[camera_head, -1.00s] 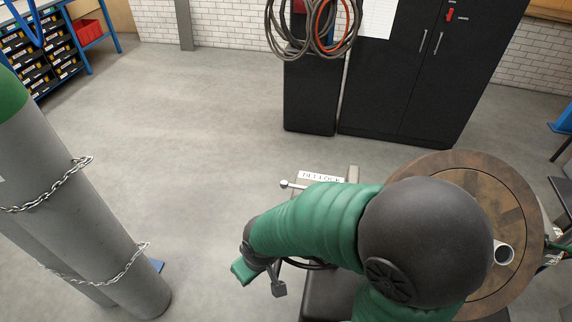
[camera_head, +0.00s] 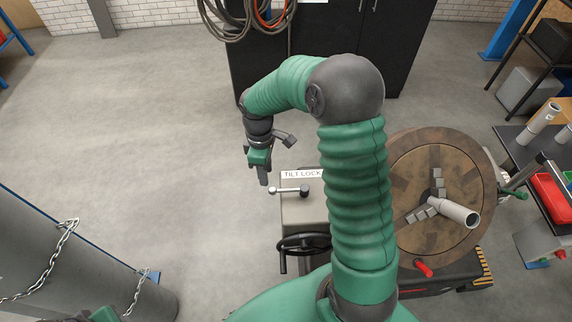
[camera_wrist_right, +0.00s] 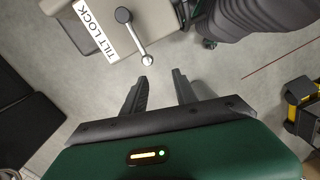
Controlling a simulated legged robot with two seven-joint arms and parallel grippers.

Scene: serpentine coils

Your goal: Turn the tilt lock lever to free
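The tilt lock lever (camera_head: 290,190) is a short metal rod with a dark hub and a silver ball end, on top of a beige box (camera_head: 303,212) labelled TILT LOCK. In the head view the rod points left from the hub. My right gripper (camera_head: 264,182) is just beyond and left of the ball end, pointing down. In the right wrist view its two dark fingers (camera_wrist_right: 161,80) are apart with nothing between them. The lever (camera_wrist_right: 135,38) shows there ahead of the fingertips, its ball near them but apart. My left gripper is not clearly in view.
A black handwheel (camera_head: 303,245) is on the near side of the box. A round wooden-faced table with a metal chuck (camera_head: 440,200) stands to the right, beyond my arm. The floor left of the box is clear.

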